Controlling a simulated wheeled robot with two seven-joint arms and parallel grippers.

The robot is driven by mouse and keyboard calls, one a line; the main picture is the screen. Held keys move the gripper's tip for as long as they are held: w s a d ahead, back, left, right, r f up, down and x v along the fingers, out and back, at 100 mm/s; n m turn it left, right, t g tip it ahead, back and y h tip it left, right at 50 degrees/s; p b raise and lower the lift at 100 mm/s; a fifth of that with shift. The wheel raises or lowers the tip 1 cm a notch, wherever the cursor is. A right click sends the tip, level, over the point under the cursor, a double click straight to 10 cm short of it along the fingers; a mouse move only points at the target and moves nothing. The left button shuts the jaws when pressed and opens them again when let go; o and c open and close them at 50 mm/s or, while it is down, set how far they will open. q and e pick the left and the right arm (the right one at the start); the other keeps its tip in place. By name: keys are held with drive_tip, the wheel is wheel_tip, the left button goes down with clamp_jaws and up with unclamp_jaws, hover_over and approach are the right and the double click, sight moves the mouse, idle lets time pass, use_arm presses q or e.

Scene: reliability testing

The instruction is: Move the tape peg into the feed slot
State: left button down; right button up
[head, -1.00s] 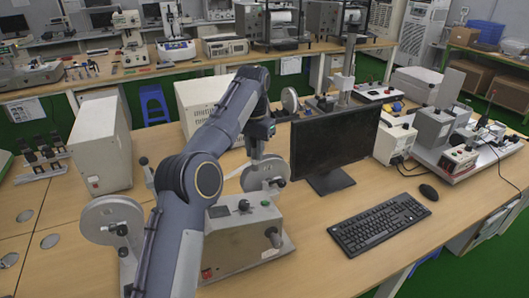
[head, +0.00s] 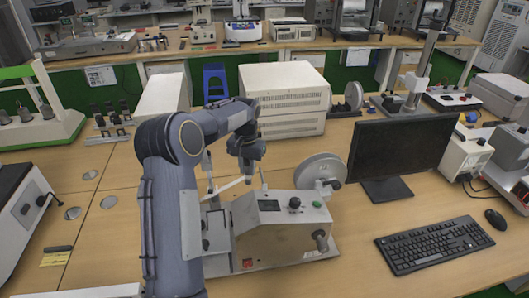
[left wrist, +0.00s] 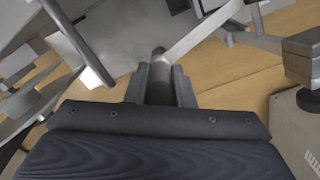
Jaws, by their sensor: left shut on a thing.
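My left gripper (head: 248,170) is over the back left part of the tape machine (head: 272,243), left of its right-hand reel (head: 320,169). In the left wrist view its fingers (left wrist: 160,88) are shut on the tape peg (left wrist: 159,60), a small grey cylinder. A pale tape strip (left wrist: 205,30) runs from the peg up and right; it also shows in the head view (head: 229,186), running left from the gripper. My arm hides part of the machine's left side. I cannot make out the feed slot. My right gripper is in neither view.
A black monitor (head: 401,147) and a keyboard (head: 433,243) stand right of the machine. Beige boxes (head: 284,90) stand behind it. A metal bracket (head: 216,231) is close to my arm.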

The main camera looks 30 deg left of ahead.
use_arm(q)
drive_tip(key=s+a+f+n+b, duration=0.1)
drive_tip(key=s+f+b, duration=0.1)
drive_tip(key=s+f, duration=0.4)
wheel_tip(320, 180, down, 3)
drive_tip(key=shift+s+a+f, duration=0.15)
drive_tip(key=shift+a, duration=0.15)
idle(0.6)
drive_tip(key=shift+f+b, duration=0.1)
drive_tip(key=shift+b, duration=0.2)
drive_tip(key=shift+f+b, duration=0.6)
drive_tip(key=shift+f, duration=0.2)
drive_tip(key=shift+f+b, duration=0.6)
drive_tip(key=shift+f, duration=0.15)
drive_tip(key=shift+f, duration=0.15)
